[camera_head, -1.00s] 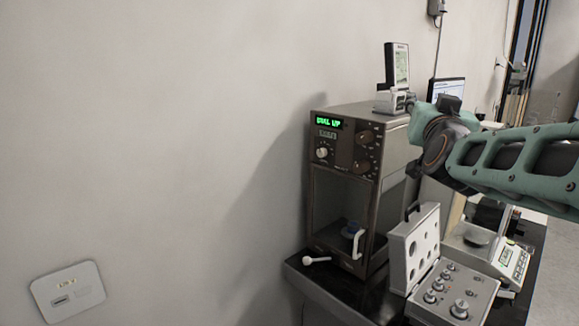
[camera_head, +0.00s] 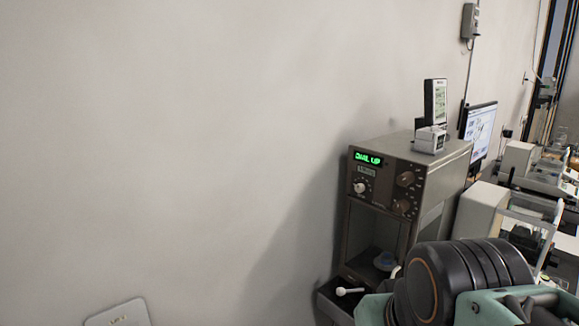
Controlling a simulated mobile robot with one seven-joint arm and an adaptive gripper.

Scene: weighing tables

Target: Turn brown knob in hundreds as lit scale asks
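The brown scale (camera_head: 428,165) stands against the wall on a dark table, right of the picture's middle. Its green lit display (camera_head: 368,159) reads "DIAL UP". Two brown knobs sit on its front panel, an upper one (camera_head: 405,179) and a lower one (camera_head: 401,206). A pale knob (camera_head: 360,188) sits at the panel's left. I cannot read which brown knob is for hundreds. My arm crosses the lower right, in front of the table; my gripper is not in view.
A small device with a screen (camera_head: 435,101) stands on top of the scale. A monitor (camera_head: 479,135) and other pale balances (camera_head: 490,210) stand to the right. A white-headed spoon (camera_head: 349,291) lies before the chamber. The wall left of the scale is bare.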

